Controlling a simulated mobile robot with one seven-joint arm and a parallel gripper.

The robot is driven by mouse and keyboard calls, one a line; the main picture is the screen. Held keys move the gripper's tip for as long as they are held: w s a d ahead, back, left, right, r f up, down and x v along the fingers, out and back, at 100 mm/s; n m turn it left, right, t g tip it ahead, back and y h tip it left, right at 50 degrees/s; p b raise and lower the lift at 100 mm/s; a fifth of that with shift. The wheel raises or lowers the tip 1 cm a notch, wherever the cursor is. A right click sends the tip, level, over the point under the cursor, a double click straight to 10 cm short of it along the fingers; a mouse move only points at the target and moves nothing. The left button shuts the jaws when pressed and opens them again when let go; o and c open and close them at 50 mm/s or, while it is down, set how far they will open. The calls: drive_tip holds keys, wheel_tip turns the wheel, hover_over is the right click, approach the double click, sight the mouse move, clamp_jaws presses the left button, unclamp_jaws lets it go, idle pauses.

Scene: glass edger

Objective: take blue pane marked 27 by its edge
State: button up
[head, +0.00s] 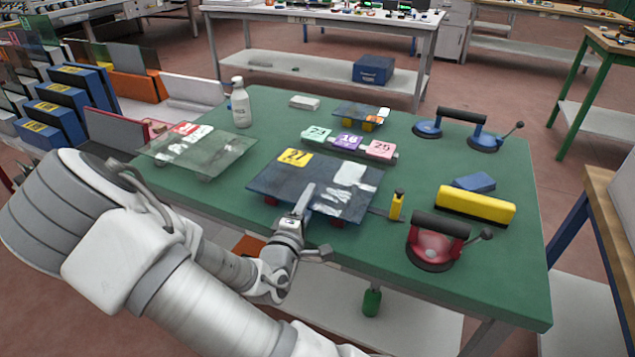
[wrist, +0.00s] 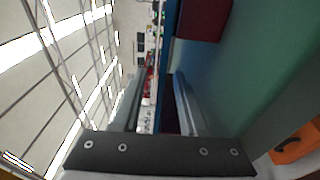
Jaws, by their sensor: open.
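The blue pane (head: 268,182) lies flat on red pads above the green table in the head view, with a yellow label (head: 296,158) that seems to read 27 and whitish patches on its top. My gripper (head: 306,196) is at the pane's near edge, with one finger showing over the top face; the lower finger is hidden. In the wrist view, my gripper (wrist: 162,95) is open, and the pane (wrist: 170,50) shows as a thin dark-blue strip, edge-on, between the two fingers. I cannot tell whether either finger touches it.
A clear pane (head: 205,150) lies to the left, near a white bottle (head: 240,103). Number tags (head: 347,142) stand behind the blue pane. A yellow-handled tool (head: 396,206), red suction cup (head: 438,242) and yellow block (head: 475,206) are to the right.

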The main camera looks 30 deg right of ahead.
sight(317, 180)
drive_tip(key=x, duration=0.2)
drive_tip(key=b+x, duration=0.1)
drive_tip(key=x, duration=0.2)
drive_tip(key=shift+w+a, duration=0.1)
drive_tip(key=shift+w, duration=0.25)
clamp_jaws()
idle(1.0)
drive_tip(key=shift+r, duration=0.1)
